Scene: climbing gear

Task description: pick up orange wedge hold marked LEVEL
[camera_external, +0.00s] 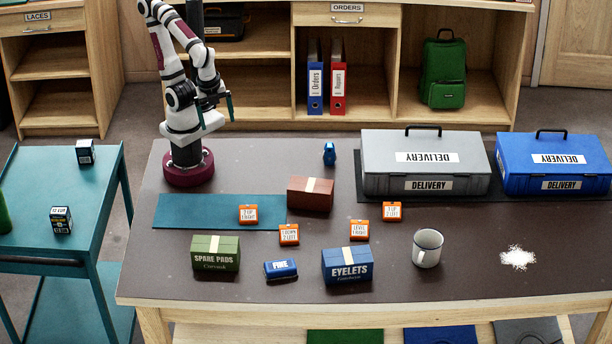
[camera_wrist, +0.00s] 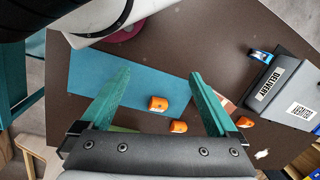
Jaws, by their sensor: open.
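The orange wedge hold marked LEVEL (camera_external: 358,229) lies on the dark table, behind the eyelets box and right of the brown box. Three other orange holds lie near it: one on the teal mat (camera_external: 248,214), one in front of the mat (camera_external: 289,234) and one further right (camera_external: 391,211). My gripper (camera_external: 215,112) is raised over the back left of the table, open and empty, well away from the holds. In the wrist view its teal fingers (camera_wrist: 160,75) are spread wide. An orange hold (camera_wrist: 244,122) shows there beyond the right finger; I cannot tell which one.
A brown box (camera_external: 310,194), green spare pads box (camera_external: 215,253), small blue box (camera_external: 281,269), eyelets box (camera_external: 347,265) and mug (camera_external: 427,248) surround the holds. Grey (camera_external: 425,162) and blue (camera_external: 553,164) delivery cases stand back right. White powder (camera_external: 518,257) lies front right.

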